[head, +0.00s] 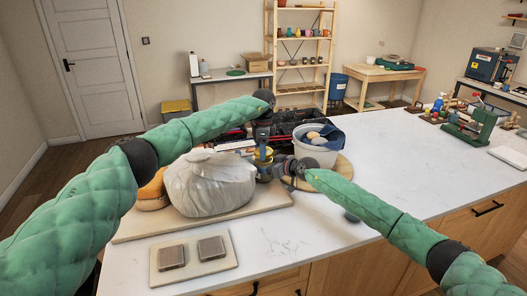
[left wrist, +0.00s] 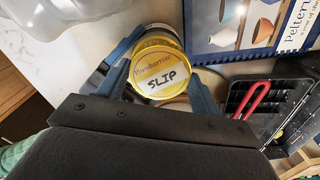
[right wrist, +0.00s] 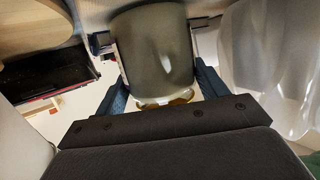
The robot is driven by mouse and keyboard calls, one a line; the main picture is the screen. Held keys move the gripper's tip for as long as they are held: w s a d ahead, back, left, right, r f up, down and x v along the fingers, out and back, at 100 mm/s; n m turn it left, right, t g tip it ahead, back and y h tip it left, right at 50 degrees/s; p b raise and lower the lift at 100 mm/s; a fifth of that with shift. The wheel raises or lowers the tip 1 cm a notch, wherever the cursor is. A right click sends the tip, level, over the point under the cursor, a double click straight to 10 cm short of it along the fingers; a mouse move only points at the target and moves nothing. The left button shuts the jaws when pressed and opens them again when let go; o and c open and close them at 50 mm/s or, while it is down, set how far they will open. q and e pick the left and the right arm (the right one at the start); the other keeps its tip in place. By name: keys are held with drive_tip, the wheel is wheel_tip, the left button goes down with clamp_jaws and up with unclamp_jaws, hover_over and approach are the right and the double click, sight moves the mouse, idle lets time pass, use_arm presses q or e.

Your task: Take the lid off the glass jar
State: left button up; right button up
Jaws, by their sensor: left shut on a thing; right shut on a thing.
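The glass jar (right wrist: 155,50) holds grey slip and stands between the fingers of my right gripper (right wrist: 160,80), which is shut on its body. In the head view the jar is small and partly hidden by my right gripper (head: 281,168). The yellow lid (left wrist: 160,68), labelled SLIP, faces the left wrist camera. My left gripper (left wrist: 160,85) is shut on the lid, one finger on each side, coming from above. In the head view the left gripper (head: 263,148) is above the right one. I cannot tell whether the lid still touches the jar rim.
A plastic-wrapped lump (head: 210,184) sits on a board (head: 135,228) left of the jar. A grey bucket (head: 316,152) with a blue cloth stands on a round wooden board (head: 343,166) at right. A black toolbox (left wrist: 275,105) and a pottery book (left wrist: 225,25) lie behind.

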use_arm(q)
drive_tip(key=shift+s+r, duration=0.1)
drive_tip(key=shift+r, duration=0.35)
drive_tip(key=shift+r, duration=0.15)
drive_tip(key=shift+r, duration=1.85)
drive_tip(key=shift+d, duration=0.1)
use_arm(e)
drive_tip(key=o, duration=2)
drive_tip(key=shift+c, duration=0.2)
drive_tip(key=shift+d, duration=0.1)
